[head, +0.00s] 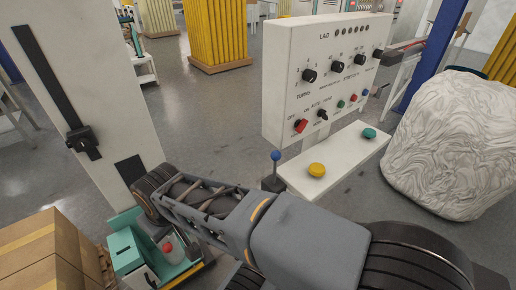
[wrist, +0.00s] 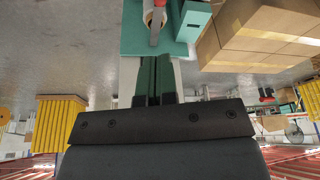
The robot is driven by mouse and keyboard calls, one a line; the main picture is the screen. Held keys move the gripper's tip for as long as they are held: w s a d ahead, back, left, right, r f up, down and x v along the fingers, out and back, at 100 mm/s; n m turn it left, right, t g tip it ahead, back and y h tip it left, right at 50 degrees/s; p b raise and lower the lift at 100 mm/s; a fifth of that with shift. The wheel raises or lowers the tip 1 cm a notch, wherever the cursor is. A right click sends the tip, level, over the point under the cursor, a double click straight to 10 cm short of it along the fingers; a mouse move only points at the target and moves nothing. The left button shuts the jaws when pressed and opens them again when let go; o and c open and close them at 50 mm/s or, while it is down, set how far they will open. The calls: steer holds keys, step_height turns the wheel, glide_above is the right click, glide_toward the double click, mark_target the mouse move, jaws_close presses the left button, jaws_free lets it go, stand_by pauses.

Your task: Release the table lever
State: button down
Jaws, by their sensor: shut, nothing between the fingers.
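A small lever with a blue ball knob (head: 276,156) stands upright on a dark base beside the control panel's white ledge. I cannot tell from the frames whether it is the table lever. Teal machine parts with a small red knob (head: 168,247) lie at the lower left, partly behind my arm. In the wrist view a teal plate (wrist: 130,38) carries a pale roll with a grey bar over it. My gripper (wrist: 156,80) is shut and empty, its dark fingers pointing toward that plate. The head view does not clearly show the fingertips, and nothing is seen touching the blue-knobbed lever.
A white control panel (head: 325,70) with knobs has a ledge bearing a yellow button (head: 317,170) and a green button (head: 369,133). A white column (head: 85,90) rises at left. Cardboard boxes (head: 50,253) stand at lower left, a wrapped bale (head: 440,145) at right. Open floor lies behind.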

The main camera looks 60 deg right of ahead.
steer(key=w+d+r+m+g+h+p, duration=0.25)
steer(key=w+d+m, duration=0.2)
steer(key=d, duration=0.25)
steer(key=w+d+r+m+g+h+p, duration=0.1)
steer(key=w+d+r+m+g+p, duration=0.15)
steer(key=d+m, duration=0.35)
steer(key=d+m+g+p, duration=0.5)
steer(key=d+m, duration=0.5)
steer(key=d, duration=1.1)
steer(key=shift+s+d+h, duration=0.15)
steer(key=shift+d+h, duration=0.2)
steer(key=shift+d, duration=0.05)
steer(key=shift+s+f+m, duration=0.1)
steer(key=shift+f+m, duration=0.05)
steer(key=shift+m, duration=0.1)
steer(key=s+d+f+p, duration=0.2)
steer(key=s+f+p, duration=0.3)
steer(key=s, duration=0.4)
steer(key=shift+d+f, duration=0.4)
steer(key=shift+f, duration=0.5)
